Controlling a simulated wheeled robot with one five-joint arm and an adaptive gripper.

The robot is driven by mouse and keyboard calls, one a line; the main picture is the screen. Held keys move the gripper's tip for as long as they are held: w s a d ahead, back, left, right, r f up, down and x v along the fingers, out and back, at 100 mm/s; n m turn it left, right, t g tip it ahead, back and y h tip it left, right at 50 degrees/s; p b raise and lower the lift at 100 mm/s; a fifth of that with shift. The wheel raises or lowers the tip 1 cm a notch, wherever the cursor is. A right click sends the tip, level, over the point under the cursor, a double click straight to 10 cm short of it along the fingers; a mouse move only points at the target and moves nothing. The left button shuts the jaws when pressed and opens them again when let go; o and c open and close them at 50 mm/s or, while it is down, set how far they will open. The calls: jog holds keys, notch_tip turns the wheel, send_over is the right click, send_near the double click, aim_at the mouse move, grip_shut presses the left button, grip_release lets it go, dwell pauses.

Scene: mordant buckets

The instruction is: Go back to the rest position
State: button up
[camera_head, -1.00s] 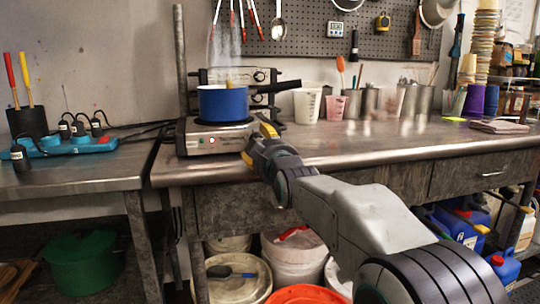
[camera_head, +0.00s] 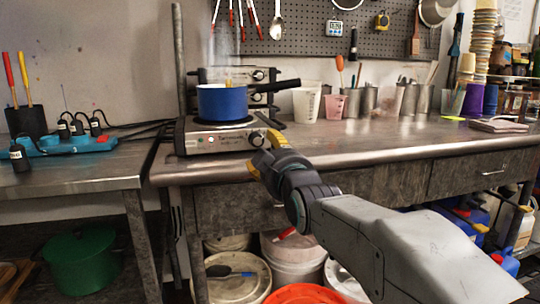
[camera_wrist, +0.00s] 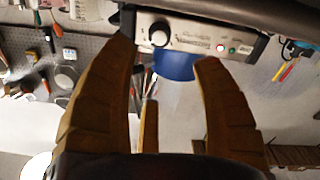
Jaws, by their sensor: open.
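My gripper (camera_head: 268,150) is open and empty in front of the steel counter's edge, just below and right of the hot plate's front panel in the head view. In the wrist view its brown fingers (camera_wrist: 165,55) are spread apart with nothing between them. The hot plate (camera_head: 215,143) stands on the counter with a blue pot (camera_head: 222,103) on it. The wrist view shows the hot plate's panel (camera_wrist: 195,40) upside down, with a round knob (camera_wrist: 160,34) and a small green light. The gripper's fingertips partly hide the panel's right end in the head view.
The steel counter (camera_head: 385,141) runs right, with cups and containers along its back. White buckets (camera_head: 290,258) and an orange one (camera_head: 305,294) stand under the counter. The space before the counter's right part holds my arm.

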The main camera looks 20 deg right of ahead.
jog(key=s+r+m+g+p, duration=0.1)
jog(key=s+r+g+p, duration=0.2)
jog(key=s+p, duration=0.8)
jog(key=s+r+m+g+p, duration=0.2)
jog(key=s+r+g+p, duration=0.2)
jog(key=s+p, duration=0.7)
jog(key=s+r+m+g+p, duration=0.2)
jog(key=s+r+g+p, duration=0.2)
jog(key=p, duration=1.5)
jog(key=s+g, duration=0.3)
jog(key=s, duration=0.4)
jog(key=shift+r+g, duration=0.25)
jog(key=shift+g, duration=0.05)
